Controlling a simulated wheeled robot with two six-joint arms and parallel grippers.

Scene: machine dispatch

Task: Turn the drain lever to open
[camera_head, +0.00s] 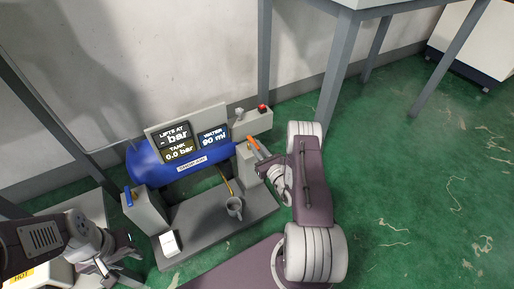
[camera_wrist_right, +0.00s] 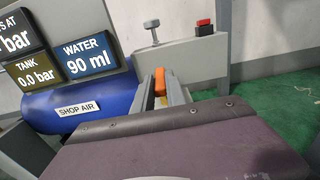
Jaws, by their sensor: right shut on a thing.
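An orange lever (camera_head: 253,142) sits at the right end of the blue shop-air tank (camera_head: 180,160); I take it for the drain lever. My right gripper (camera_head: 259,150) is shut on it. In the right wrist view the orange lever (camera_wrist_right: 160,82) stands between the two grey fingers of this gripper (camera_wrist_right: 160,92). The lever's lower part and pivot are hidden. My left gripper (camera_head: 103,266) is at the lower left, away from the lever; its finger gap is unclear. The displays read tank 0.0 bar and water 90 ml.
A blue handle (camera_head: 128,196) is on the left post, and a white card (camera_head: 170,243) is at the front. A red button (camera_head: 262,107) is behind the lever.

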